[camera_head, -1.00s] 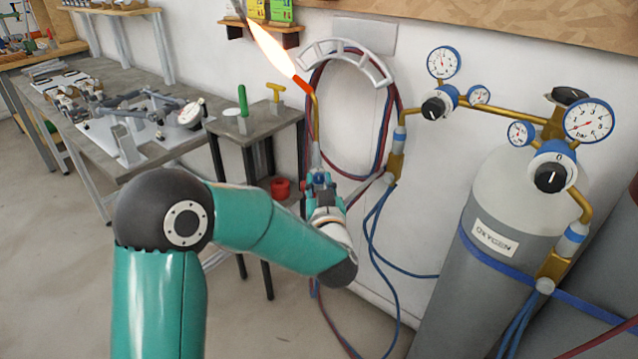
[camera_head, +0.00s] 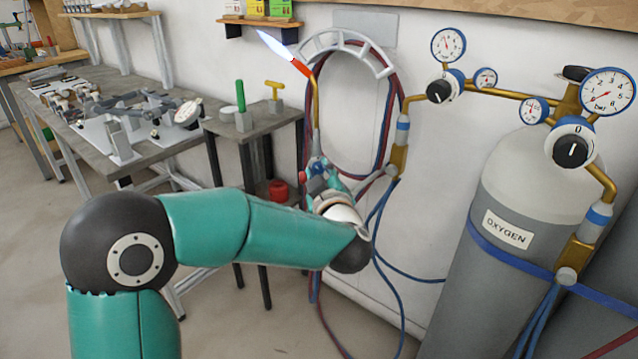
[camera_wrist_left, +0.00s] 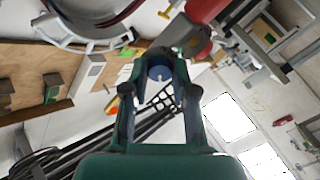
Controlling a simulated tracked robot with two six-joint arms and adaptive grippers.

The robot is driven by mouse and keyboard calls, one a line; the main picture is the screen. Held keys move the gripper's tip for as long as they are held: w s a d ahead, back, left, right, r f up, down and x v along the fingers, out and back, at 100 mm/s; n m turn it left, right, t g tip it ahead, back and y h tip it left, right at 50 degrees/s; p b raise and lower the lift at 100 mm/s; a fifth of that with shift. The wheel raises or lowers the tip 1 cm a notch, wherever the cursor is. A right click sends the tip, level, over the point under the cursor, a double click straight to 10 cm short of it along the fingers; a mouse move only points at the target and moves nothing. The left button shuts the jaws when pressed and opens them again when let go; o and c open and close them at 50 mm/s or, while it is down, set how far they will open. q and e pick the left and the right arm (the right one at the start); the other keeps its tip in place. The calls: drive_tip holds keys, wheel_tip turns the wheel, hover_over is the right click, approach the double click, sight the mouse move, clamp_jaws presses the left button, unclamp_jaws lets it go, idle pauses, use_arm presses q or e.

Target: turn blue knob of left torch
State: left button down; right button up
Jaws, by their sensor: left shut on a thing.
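The lit torch (camera_head: 315,100) stands upright, its brass tube rising to a bent tip. A pale blue-white flame (camera_head: 277,44), orange-red near the tip, points up and left. My left gripper (camera_head: 319,173) is at the torch's lower body, where small blue and red parts show close together. In the left wrist view my left gripper (camera_wrist_left: 160,72) is shut on the blue knob (camera_wrist_left: 160,73), which sits between its fingertips. The fingers hide part of the torch body. My right gripper is not in view.
A grey oxygen cylinder (camera_head: 489,280) with regulators and gauges stands at the right. Red and blue hoses (camera_head: 390,110) hang on a wall holder behind the torch. A small dark table (camera_head: 262,121) and a workbench (camera_head: 80,85) stand to the left.

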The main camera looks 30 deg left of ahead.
use_arm(q)
drive_tip(key=shift+n+b, duration=0.7)
drive_tip(key=shift+n, duration=0.5)
drive_tip(key=c, duration=0.9)
unclamp_jaws()
drive_tip(key=v, duration=1.2)
drive_tip(key=shift+d, duration=0.1)
drive_tip(key=shift+w, duration=0.1)
